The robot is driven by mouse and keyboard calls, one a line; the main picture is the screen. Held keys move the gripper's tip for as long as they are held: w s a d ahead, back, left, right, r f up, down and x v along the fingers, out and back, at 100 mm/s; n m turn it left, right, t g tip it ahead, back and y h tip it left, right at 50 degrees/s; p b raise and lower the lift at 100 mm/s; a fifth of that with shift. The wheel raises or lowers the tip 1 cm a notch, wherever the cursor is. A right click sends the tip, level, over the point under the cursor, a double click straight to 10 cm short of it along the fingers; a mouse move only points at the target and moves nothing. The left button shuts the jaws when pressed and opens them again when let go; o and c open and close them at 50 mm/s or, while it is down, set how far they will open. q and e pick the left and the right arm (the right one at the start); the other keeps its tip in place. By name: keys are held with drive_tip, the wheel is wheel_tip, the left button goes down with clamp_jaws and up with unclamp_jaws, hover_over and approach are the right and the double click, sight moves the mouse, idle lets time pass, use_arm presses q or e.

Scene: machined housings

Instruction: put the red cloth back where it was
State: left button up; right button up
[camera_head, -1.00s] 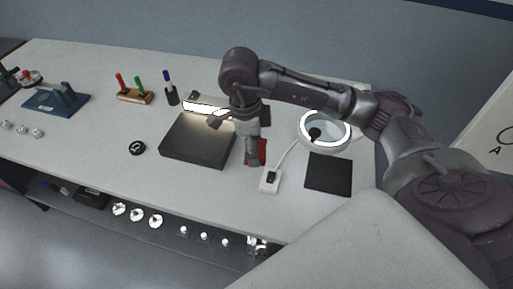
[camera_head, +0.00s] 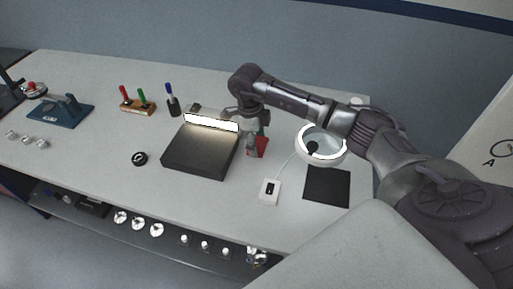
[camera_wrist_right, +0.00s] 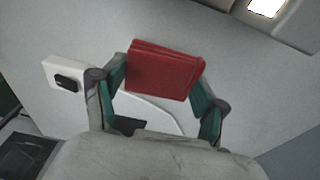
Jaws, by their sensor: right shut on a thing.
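The red cloth (camera_wrist_right: 163,72) is a folded, layered piece between the two green-padded fingers of my right gripper (camera_wrist_right: 162,88) in the right wrist view. In the head view the red cloth (camera_head: 262,146) shows small beside my right gripper (camera_head: 252,150), just right of the dark block. My right gripper is shut on the cloth. I cannot tell whether the cloth touches the table. My left gripper is not in view.
The dark block with a lit strip (camera_head: 200,152) is left of the cloth. A white switch box (camera_head: 269,190) with a cable, a ring lamp (camera_head: 322,147) and a black mat (camera_head: 327,187) are to its right. A black ring (camera_head: 140,158) lies left.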

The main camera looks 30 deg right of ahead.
wheel_tip(320, 180, down, 3)
drive_tip(key=shift+s+f+p, duration=0.1)
drive_tip(key=shift+f+p, duration=0.1)
drive_tip(key=shift+p, duration=0.3)
drive_tip(key=shift+f, duration=0.1)
drive_tip(key=shift+f, duration=0.15)
drive_tip(key=o, duration=1.1)
